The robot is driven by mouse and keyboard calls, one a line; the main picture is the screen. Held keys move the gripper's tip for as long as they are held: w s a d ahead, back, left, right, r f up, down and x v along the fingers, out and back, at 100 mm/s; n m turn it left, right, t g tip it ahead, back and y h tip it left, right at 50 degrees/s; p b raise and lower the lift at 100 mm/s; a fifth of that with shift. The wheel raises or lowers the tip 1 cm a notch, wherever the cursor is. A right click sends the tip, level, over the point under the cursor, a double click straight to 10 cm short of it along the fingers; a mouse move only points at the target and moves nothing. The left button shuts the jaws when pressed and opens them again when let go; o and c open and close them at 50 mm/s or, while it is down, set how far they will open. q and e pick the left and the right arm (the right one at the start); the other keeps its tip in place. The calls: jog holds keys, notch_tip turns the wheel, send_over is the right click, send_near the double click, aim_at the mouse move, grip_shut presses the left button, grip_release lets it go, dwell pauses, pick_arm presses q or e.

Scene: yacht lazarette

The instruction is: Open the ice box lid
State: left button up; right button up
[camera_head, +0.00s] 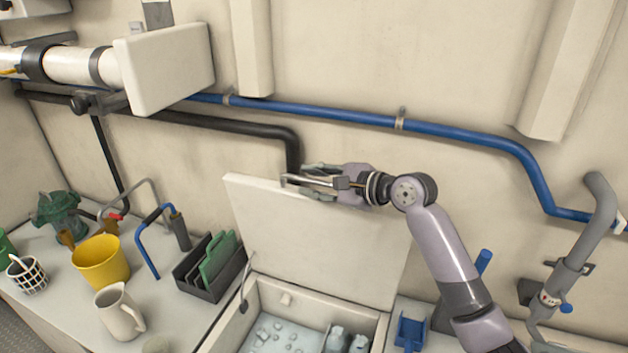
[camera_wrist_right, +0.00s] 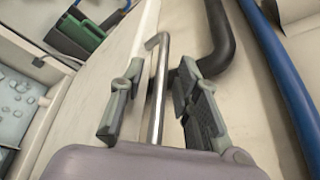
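The white ice box lid (camera_head: 320,235) stands raised, nearly upright, at the back of the ice box (camera_head: 232,322). The box is open, with ice (camera_head: 280,338) and grey bottle-like items (camera_head: 345,340) inside. A metal handle (camera_wrist_right: 156,100) is at the lid's upper edge. My right gripper (camera_head: 303,177) is at that edge, its fingers on either side of the handle. In the right wrist view the fingers (camera_wrist_right: 160,80) are spread, with gaps visible between them and the handle. My left gripper is not in view.
A black pipe (camera_head: 245,127) and blue pipe (camera_head: 330,112) run along the wall close behind the lid. Left on the counter are a black rack (camera_head: 195,285), yellow bucket (camera_head: 100,262), pitcher (camera_head: 118,312) and checkered cup (camera_head: 27,275). A blue bin (camera_head: 410,332) stands right of the box.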

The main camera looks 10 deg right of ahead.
grip_shut()
dwell(0.8)
